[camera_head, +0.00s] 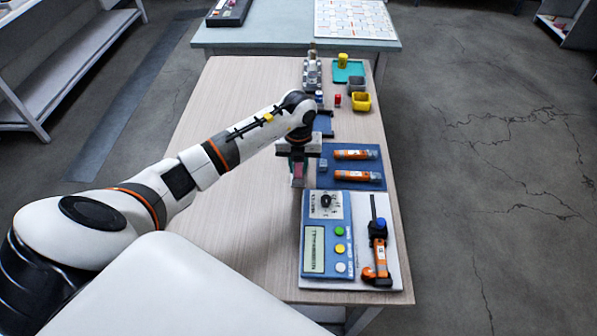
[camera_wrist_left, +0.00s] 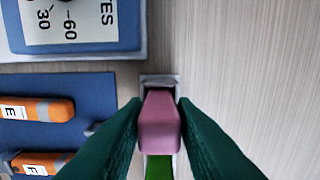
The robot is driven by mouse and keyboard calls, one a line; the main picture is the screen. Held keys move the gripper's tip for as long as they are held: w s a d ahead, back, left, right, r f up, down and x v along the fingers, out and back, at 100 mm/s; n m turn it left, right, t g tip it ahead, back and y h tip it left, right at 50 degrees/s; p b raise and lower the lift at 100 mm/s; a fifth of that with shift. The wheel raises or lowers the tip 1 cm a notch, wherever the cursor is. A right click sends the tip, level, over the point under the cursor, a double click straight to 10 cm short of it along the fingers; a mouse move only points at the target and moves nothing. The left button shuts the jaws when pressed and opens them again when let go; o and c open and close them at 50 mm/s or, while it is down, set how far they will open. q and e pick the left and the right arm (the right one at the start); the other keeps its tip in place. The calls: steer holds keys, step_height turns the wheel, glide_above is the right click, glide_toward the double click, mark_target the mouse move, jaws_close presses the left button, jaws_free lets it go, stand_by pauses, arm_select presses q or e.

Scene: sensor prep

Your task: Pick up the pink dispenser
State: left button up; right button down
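The pink dispenser (camera_wrist_left: 160,124) shows in the left wrist view as a pink block with a green part below it in the picture. A grey square piece (camera_wrist_left: 158,80) shows at its upper end. My left gripper (camera_wrist_left: 160,112) has its dark green fingers against both sides of the pink block, with no clear gap. In the head view my left gripper (camera_head: 298,172) points down at the table, left of the blue mat, and mostly hides the dispenser. Whether the dispenser is clear of the table I cannot tell. My right gripper is not in view.
Right of the gripper a blue mat (camera_head: 325,184) holds two orange tubes (camera_head: 355,154). Nearer stand a blue panel (camera_head: 339,262) with a display and an orange tool (camera_head: 379,250). Grey and yellow bins (camera_head: 361,102) stand farther back. The table's left side (camera_head: 215,120) is clear.

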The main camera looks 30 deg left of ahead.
arm_select(q)
jaws_close()
steer(key=shift+r, duration=0.15)
step_height(320, 180, up, 10)
steer(key=shift+f+b, duration=0.1)
steer(key=shift+b, duration=0.45)
